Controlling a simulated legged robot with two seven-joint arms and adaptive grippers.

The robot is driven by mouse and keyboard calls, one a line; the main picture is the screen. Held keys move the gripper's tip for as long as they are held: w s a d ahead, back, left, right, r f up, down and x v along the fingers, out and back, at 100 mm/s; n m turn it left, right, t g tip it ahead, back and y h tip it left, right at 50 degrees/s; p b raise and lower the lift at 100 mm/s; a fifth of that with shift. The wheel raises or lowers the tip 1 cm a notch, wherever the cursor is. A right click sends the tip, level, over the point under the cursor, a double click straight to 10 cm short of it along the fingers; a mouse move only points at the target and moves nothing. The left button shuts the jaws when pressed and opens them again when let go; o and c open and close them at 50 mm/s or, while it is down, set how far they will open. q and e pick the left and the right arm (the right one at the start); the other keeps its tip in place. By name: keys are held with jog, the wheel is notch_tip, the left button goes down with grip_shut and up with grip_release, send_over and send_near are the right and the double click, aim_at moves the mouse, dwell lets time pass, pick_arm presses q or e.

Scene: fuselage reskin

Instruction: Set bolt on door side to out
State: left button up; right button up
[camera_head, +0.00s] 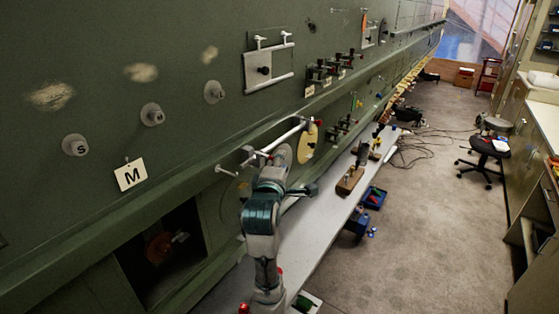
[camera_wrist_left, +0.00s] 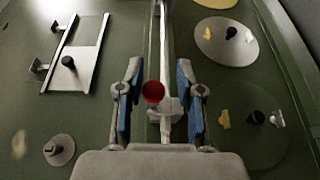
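The bolt is a pale rod (camera_head: 290,136) mounted on the green panel. A small red knob stands on it, seen end-on in the left wrist view (camera_wrist_left: 153,92). The rod runs up from the knob in the left wrist view (camera_wrist_left: 161,35). My left gripper (camera_head: 272,172) is at the rod in the head view, and its arm hides part of the panel. In the left wrist view the gripper (camera_wrist_left: 159,100) is open, with its blue-padded fingers spread on either side of the knob. Neither finger visibly touches the knob. My right gripper is not in view.
A plate with two rails (camera_head: 267,68) is on the panel above. A dark opening (camera_head: 165,250) lies lower left. A long pale bench (camera_head: 317,235) runs below, holding tools.

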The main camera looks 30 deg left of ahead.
pick_arm(q)
jog(key=shift+o, duration=0.2)
jog(key=shift+s+d+r, duration=0.2)
jog(key=shift+d, duration=0.2)
jog(key=v, duration=1.2)
jog(key=shift+d, duration=0.15)
jog(key=shift+w+f, duration=0.15)
